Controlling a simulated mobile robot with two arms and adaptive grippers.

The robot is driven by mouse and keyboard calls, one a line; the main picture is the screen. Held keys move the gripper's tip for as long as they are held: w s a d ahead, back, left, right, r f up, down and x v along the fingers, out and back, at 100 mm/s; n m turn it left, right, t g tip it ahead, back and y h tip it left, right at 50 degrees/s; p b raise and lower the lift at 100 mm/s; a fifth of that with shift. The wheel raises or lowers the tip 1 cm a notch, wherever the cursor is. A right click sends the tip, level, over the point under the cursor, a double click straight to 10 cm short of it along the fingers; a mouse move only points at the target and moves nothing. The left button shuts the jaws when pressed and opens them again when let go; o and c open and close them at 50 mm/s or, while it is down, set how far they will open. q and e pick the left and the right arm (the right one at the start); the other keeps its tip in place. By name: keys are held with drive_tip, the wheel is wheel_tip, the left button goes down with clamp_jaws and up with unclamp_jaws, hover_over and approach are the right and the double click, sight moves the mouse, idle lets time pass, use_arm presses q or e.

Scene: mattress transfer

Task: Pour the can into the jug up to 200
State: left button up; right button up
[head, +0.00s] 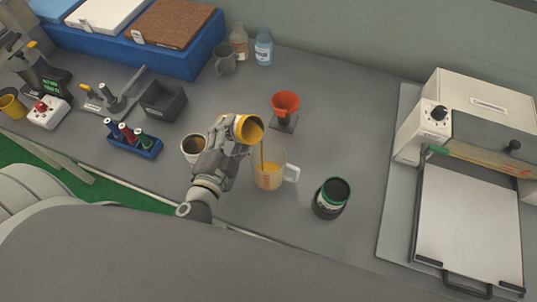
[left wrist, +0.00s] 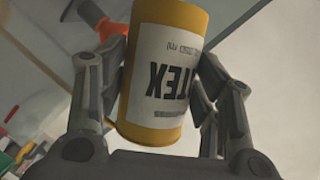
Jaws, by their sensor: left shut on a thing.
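The yellow can (head: 247,128) is tilted, its mouth toward the right, above the jug. My left gripper (head: 228,140) is shut on it. In the left wrist view, the can (left wrist: 165,75) shows a white label with dark letters between the two fingers (left wrist: 160,100). An orange-yellow stream runs from the can's mouth down into the clear jug (head: 268,172). The jug stands upright on the grey bench with its handle to the right. Yellow liquid shows in it, with red marks on its wall. The exact level against the marks is too small to read. My right gripper is not in view.
A dark can with a green rim (head: 331,198) stands right of the jug. A white open can (head: 194,148) is close left of my gripper. A red funnel (head: 285,104) stands behind the jug. A large press-like machine (head: 470,190) fills the right side.

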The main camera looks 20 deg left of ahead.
use_arm(q)
drive_tip(key=shift+r+m+t+y+b, duration=0.3)
drive_tip(key=shift+r+m+b, duration=0.2)
drive_tip(key=shift+m, duration=0.2)
idle(1.1)
drive_tip(key=shift+d+f+m+t+b, duration=0.1)
drive_tip(key=shift+f+m+t+b, duration=0.25)
drive_tip(key=shift+m+b, duration=0.6)
idle(1.6)
